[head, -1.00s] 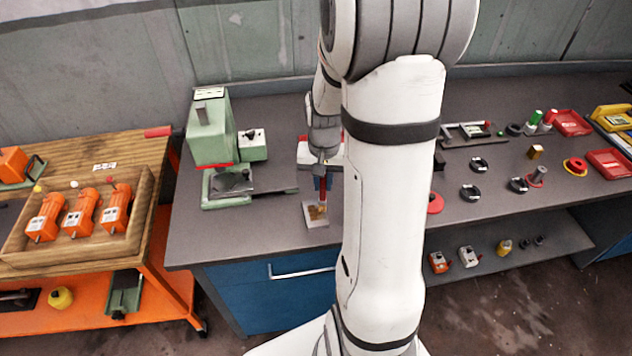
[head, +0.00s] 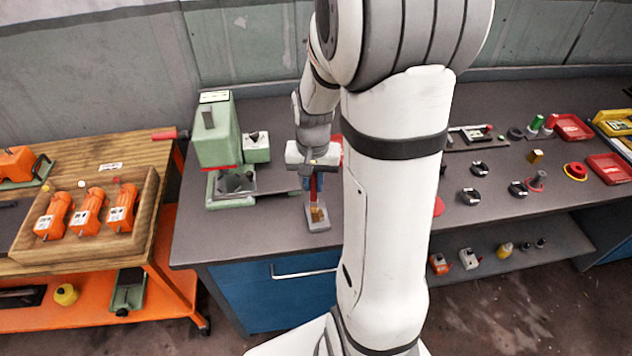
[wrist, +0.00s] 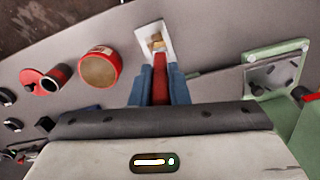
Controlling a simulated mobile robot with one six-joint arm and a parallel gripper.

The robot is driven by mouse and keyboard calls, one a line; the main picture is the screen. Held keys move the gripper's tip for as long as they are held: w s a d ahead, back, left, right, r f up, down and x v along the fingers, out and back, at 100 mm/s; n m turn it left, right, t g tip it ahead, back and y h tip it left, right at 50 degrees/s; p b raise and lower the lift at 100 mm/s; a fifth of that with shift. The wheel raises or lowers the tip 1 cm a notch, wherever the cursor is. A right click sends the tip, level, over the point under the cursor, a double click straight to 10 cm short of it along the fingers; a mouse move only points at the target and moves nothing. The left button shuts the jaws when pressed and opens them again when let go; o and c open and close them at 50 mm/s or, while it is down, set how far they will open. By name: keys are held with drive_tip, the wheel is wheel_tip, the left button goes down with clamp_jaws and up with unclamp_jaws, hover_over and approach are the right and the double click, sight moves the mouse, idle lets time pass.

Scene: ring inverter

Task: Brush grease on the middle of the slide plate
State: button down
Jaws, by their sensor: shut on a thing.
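A small pale grey plate (head: 319,226), which I take for the slide plate, lies flat near the front edge of the bench; it shows at the top of the wrist view (wrist: 163,27). My gripper (head: 311,183), with blue fingers (wrist: 161,84), is shut on the red handle of a brush (head: 314,188). The brush points down, and its tan bristles (wrist: 157,42) are over the plate's middle. I cannot tell whether they touch it. The bristles hide part of the surface beneath, so any grease there is unclear.
A green press (head: 213,135) stands left of the plate. A round red tin with a tan top (wrist: 100,68) is on the other side, mostly behind my arm in the head view. Black rings and red trays (head: 570,126) lie farther right.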

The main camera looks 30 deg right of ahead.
drive_tip(key=shift+r+p, duration=1.35)
drive_tip(key=shift+r, duration=0.85)
